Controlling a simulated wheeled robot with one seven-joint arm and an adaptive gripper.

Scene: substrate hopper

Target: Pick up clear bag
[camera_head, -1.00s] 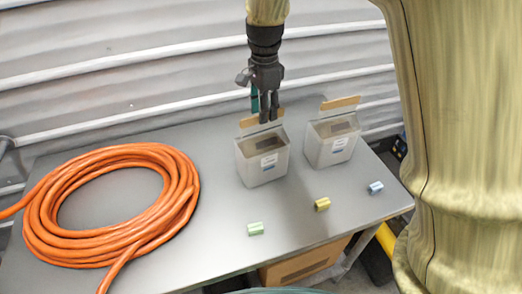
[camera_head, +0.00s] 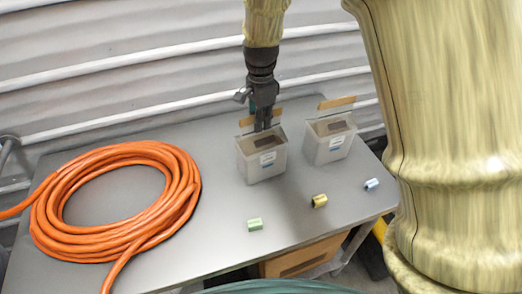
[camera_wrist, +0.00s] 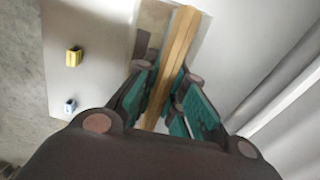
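Two pale, partly see-through, box-shaped bags with white labels and tan top strips stand upright on the grey table. The left bag (camera_head: 262,166) is under my gripper (camera_head: 263,129); the right bag (camera_head: 328,147) stands beside it, apart from the gripper. My gripper points down at the left bag's open top, in front of its tan strip. In the wrist view, the teal-padded fingers of my gripper (camera_wrist: 163,85) are partly open, with the tan strip (camera_wrist: 181,38) showing between them. I cannot tell whether they touch it.
An orange hose coil (camera_head: 176,218) covers the table's left side. Small green (camera_head: 255,224), yellow (camera_head: 319,201) and blue (camera_head: 371,184) pieces lie near the front edge. A corrugated wall is behind. A brown box (camera_head: 300,262) sits below the table.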

